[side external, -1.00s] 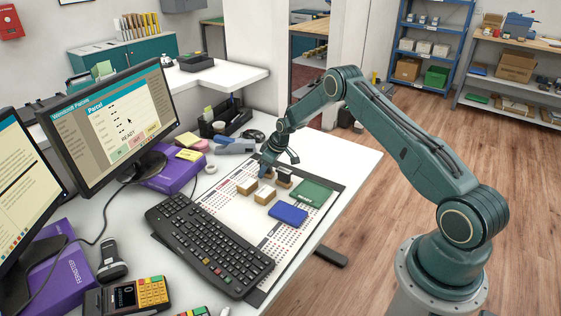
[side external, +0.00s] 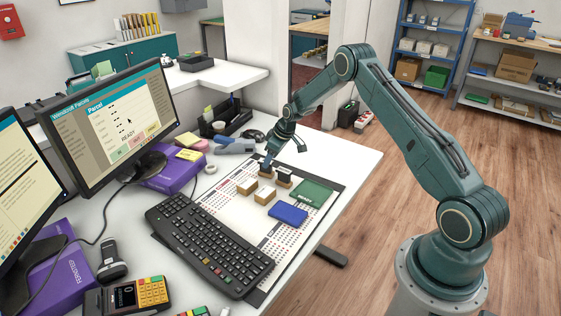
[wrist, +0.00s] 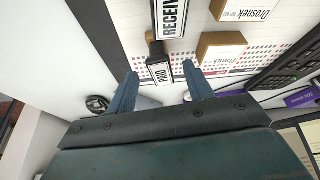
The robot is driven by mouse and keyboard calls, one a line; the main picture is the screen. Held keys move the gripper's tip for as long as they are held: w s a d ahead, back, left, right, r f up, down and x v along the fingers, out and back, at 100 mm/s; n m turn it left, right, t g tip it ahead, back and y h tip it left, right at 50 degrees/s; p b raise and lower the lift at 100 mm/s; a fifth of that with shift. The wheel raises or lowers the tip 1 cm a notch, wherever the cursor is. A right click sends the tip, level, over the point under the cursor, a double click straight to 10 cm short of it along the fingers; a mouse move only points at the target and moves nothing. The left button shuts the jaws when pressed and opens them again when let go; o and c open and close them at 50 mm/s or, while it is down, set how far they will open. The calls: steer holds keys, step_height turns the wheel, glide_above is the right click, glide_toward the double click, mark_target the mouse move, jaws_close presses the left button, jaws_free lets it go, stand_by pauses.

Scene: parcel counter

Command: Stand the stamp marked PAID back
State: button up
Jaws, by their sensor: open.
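The stamp marked PAID (wrist: 160,73) shows its black-and-white label in the wrist view, between and just beyond my fingertips. My gripper (side external: 286,157) is open above the stamps. Its two blue fingers are apart in the wrist view (wrist: 160,72), with nothing clamped between them. The stamp marked RECEIVED (wrist: 170,18) is close by PAID.
Two wooden blocks (side external: 256,191) lie in front of the stamps. A green pad (side external: 313,193) and a blue pad (side external: 288,214) lie to the right on the printed mat (side external: 250,217). The keyboard (side external: 210,243) is in front, and the monitor (side external: 122,125) at left.

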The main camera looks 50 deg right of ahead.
steer(key=v, duration=0.8)
steer(key=s+a+r, duration=0.7)
steer(key=a+r, duration=0.1)
steer(key=r, duration=0.3)
steer(key=s+a+r, duration=0.6)
steer(key=a+r, duration=0.1)
steer(key=r, duration=0.5)
steer(key=s+a+r+m, duration=0.1)
steer(key=s+a, duration=0.3)
steer(key=s, duration=0.8)
steer(key=s+a+r+m+t+h, duration=0.1)
steer(key=s+a, duration=0.3)
steer(key=s, duration=0.8)
steer(key=shift+s+a+r, duration=0.2)
steer(key=shift+s+a, duration=0.05)
steer(key=shift+s, duration=0.1)
